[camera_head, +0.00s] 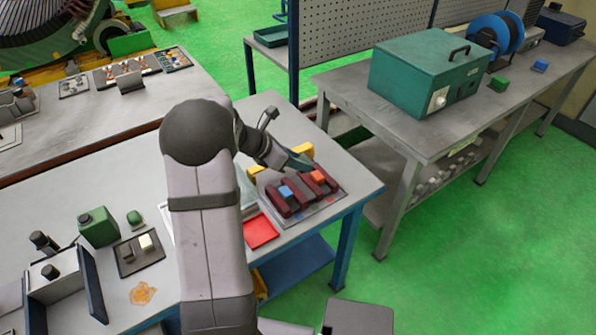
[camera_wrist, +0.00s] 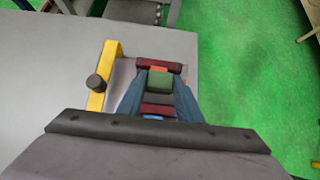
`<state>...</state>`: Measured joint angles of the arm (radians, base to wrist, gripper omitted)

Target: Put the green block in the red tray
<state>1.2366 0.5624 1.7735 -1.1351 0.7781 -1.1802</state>
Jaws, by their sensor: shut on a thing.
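My gripper (camera_head: 302,163) is over the dark red slotted holder (camera_head: 300,191) at the right end of the near table. In the wrist view its blue-grey fingers are shut on a green block (camera_wrist: 159,83). In the head view the gripper hides this block. I cannot tell whether the block is clear of the holder. A flat bright red tray (camera_head: 261,231) lies on the table just left of the holder, in front of it, partly beside my arm.
A blue block (camera_head: 286,192) and an orange block (camera_head: 318,176) sit in the holder. A yellow bar (camera_wrist: 104,75) stands beside it. A green canister (camera_head: 98,227) stands at left.

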